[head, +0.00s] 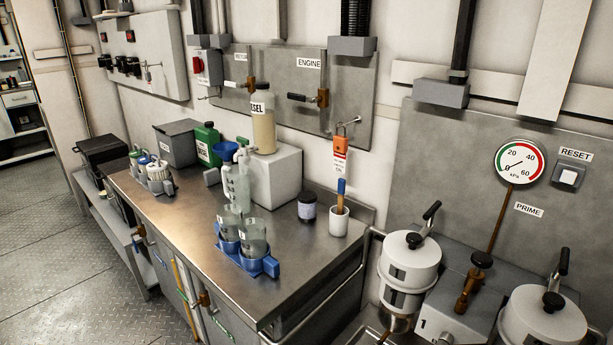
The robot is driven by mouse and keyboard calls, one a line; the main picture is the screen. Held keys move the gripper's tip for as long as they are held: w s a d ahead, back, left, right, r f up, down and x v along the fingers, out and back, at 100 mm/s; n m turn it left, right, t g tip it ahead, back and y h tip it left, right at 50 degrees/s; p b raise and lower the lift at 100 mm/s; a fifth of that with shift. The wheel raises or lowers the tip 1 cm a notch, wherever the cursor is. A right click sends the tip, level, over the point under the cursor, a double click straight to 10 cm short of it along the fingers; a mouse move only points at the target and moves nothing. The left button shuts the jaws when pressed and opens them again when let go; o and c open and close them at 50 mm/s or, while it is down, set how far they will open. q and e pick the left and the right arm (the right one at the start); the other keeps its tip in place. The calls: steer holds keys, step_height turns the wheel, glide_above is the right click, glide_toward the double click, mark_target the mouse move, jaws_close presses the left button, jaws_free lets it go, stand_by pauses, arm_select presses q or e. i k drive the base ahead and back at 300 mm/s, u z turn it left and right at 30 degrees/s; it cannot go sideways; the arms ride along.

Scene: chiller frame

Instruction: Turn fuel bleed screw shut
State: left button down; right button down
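No part is labelled as the fuel bleed screw, and I cannot tell which it is. Two white canister housings stand at the lower right, the left one (408,268) and the right one (541,326). Each has a dark knob on its lid, the left knob (414,240) and the right knob (553,301). A black-handled lever (431,212) rises behind the left housing and another lever (564,262) behind the right one. Between them a brass stem with a dark knob (480,260) stands on a grey block (455,318). Neither of my grippers is in view.
A round gauge (520,162), a RESET button (568,176) and a PRIME label (528,210) are on the wall panel. The metal counter (290,265) at left holds a blue bottle rack (262,268), a diesel bottle (263,125), a dark jar (307,207) and a white cup (339,222).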

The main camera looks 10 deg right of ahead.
mark_target(465, 293)
steer(key=z, duration=1.9)
steer(key=k, duration=1.3)
steer(key=u, duration=0.45)
steer(key=i, duration=1)
steer(key=u, duration=0.75)
steer(key=i, duration=0.3)
steer(key=u, duration=0.05)
